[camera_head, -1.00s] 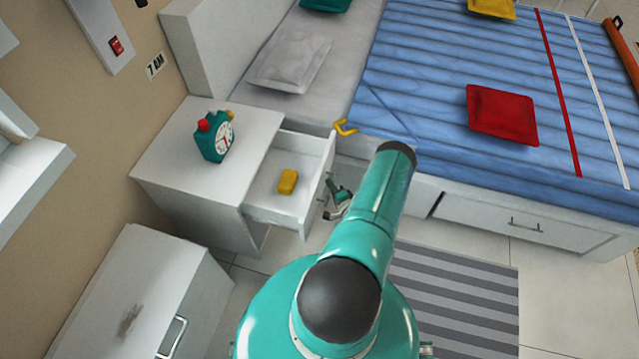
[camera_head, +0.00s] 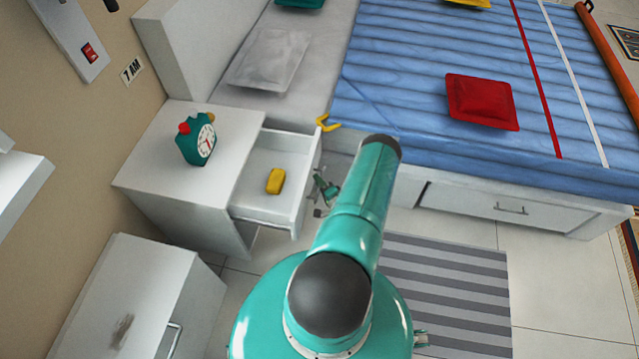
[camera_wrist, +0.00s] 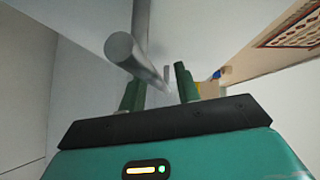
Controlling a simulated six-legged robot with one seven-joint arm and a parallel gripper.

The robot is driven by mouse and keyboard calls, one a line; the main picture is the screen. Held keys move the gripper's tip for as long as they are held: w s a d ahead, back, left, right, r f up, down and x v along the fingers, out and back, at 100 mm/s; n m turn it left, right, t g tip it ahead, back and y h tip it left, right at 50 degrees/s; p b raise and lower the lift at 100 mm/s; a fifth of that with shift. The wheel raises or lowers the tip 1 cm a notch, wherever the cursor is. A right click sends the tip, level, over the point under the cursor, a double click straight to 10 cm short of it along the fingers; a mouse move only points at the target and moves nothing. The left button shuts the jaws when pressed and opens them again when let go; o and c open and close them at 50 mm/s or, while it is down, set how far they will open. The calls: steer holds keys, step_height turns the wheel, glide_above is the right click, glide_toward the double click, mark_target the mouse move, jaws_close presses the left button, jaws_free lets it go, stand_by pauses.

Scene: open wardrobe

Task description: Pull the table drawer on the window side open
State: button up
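The white bedside table (camera_head: 150,160) stands against the beige wall at left in the head view. Its drawer (camera_head: 250,200) is pulled out, with a yellow block (camera_head: 275,181) lying inside. My gripper (camera_head: 322,188) is just outside the drawer front, partly hidden by my arm. In the wrist view, the two green fingers of my gripper (camera_wrist: 160,88) stand apart. A round grey handle bar (camera_wrist: 130,55) runs from above the fingers toward the gap between them. I cannot tell whether a finger touches it.
A teal alarm clock (camera_head: 197,140) stands on the table. The bed with a blue cover (camera_head: 400,70) and a red cushion (camera_head: 482,102) is at right. A white cabinet (camera_head: 130,290) is at front left. A striped rug (camera_head: 450,290) lies on open floor.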

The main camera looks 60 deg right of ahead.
steer(key=v, duration=1.3)
steer(key=shift+s+a, duration=0.2)
steer(key=shift+s, duration=0.05)
steer(key=shift+r, duration=0.1)
